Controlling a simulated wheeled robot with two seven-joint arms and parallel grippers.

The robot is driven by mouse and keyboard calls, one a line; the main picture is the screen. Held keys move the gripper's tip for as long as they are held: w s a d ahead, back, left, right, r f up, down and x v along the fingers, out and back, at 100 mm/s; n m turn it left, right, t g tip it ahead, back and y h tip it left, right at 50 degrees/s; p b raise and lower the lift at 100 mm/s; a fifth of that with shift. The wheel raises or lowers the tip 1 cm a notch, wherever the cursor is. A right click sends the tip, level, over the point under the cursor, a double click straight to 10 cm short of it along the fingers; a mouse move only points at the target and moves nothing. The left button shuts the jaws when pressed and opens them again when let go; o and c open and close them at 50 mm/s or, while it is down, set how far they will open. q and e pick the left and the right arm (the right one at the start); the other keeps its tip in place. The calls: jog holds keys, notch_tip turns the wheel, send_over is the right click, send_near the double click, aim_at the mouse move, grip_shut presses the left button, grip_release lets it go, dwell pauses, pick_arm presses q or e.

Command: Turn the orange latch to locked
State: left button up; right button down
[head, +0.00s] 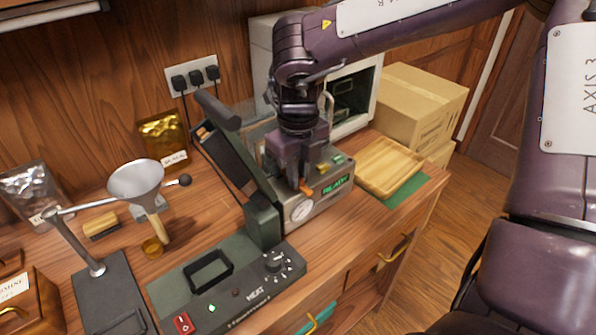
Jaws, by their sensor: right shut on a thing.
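The orange latch (306,190) is on the front of the grey-green machine (334,200), just above its round white gauge (301,211). My right gripper (303,184) reaches down over the machine from above. Its fingers are shut on the orange latch and hide most of it. Only a small orange end shows at the fingertips, so I cannot tell which way the latch is turned. A green display (336,185) on the machine reads READY. My left gripper is not in view.
A green hinged press (262,222) with a raised arm stands close left, above a HEAT panel (255,294). A wooden tray (388,168) on a green mat is to the right. A funnel (136,181) on a stand is at left. Cardboard boxes (418,100) stand behind.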

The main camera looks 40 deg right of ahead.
jog(key=c, duration=1.5)
grip_release()
notch_tip(320, 180, up, 8)
jog(key=shift+f, duration=0.1)
